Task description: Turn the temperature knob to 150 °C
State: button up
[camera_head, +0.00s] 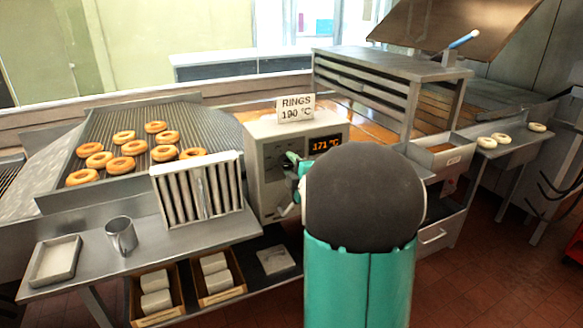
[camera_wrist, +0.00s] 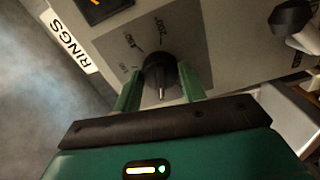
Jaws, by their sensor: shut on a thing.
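The temperature knob (camera_wrist: 158,72) is dark and round with a pale pointer line, on the grey face of the control box (camera_head: 262,160). Printed marks around it include 200°, in the wrist view. My gripper (camera_wrist: 158,90) has its two green fingers on either side of the knob and is shut on it. The pointer lies between the fingers, toward my palm. In the head view my gripper (camera_head: 293,170) is at the box front and my arm hides part of it. The orange display (camera_head: 325,145) appears to read 171 °C.
A sign (camera_head: 296,107) reading RINGS 190 °C stands on the box. A second dark knob (camera_wrist: 290,16) is at the upper right in the wrist view. A slatted metal rack (camera_head: 198,190), a metal mug (camera_head: 121,236) and ring doughnuts (camera_head: 121,164) are to the left.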

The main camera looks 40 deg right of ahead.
jog(key=n, duration=0.4)
jog(key=shift+n, duration=2.2)
jog(key=o, duration=1)
jog(key=shift+c, duration=0.2)
jog(key=v, duration=1.4)
jog(key=shift+w+r, duration=0.1)
jog(key=shift+w, duration=0.05)
